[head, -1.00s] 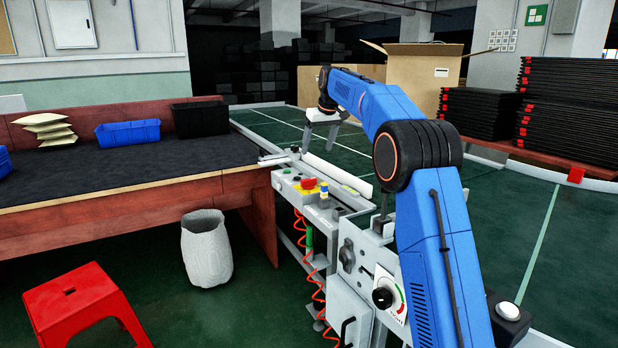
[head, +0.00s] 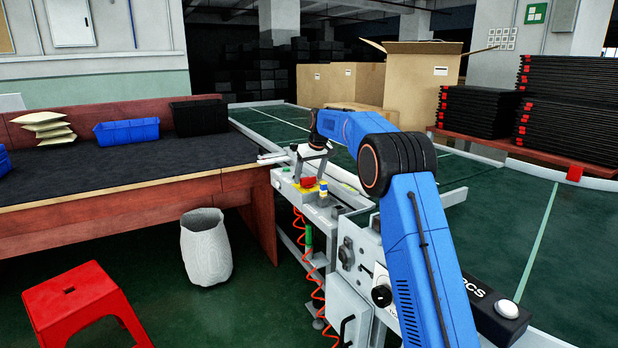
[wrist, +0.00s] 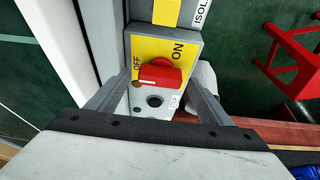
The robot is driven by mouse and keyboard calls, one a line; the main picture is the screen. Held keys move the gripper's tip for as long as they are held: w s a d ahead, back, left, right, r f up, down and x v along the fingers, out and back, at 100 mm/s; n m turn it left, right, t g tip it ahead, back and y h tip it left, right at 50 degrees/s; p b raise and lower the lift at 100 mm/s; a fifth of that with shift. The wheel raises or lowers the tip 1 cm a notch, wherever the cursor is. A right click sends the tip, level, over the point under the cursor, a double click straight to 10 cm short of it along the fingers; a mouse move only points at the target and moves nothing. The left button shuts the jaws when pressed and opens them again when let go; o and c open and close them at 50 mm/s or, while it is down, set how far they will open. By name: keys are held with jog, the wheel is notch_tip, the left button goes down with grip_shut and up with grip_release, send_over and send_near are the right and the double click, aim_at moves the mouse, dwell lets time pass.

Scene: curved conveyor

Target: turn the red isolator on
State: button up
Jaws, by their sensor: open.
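The red isolator (head: 308,182) is on a yellow plate on the grey control box beside the conveyor. In the wrist view its red handle (wrist: 160,72) lies roughly crosswise, with a pale mark at its left end, nearer the OFF print than the ON print. My gripper (head: 310,170) is over the box, pointing down. In the wrist view my gripper (wrist: 159,84) is open, with one finger on each side of the handle. I see gaps between the fingers and the handle. Whether the tips are level with it I cannot tell.
A dark hole (wrist: 154,101) and a small green button (wrist: 137,111) sit beside the yellow plate. A blue and yellow part (head: 323,189) stands close to the isolator. The workbench (head: 120,190) is to the left, the green conveyor (head: 480,210) to the right.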

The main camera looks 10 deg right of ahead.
jog(key=shift+w+f, duration=0.1)
jog(key=shift+f, duration=0.2)
jog(key=shift+c, duration=0.5)
jog(key=c, duration=0.9)
jog(key=shift+c, duration=0.2)
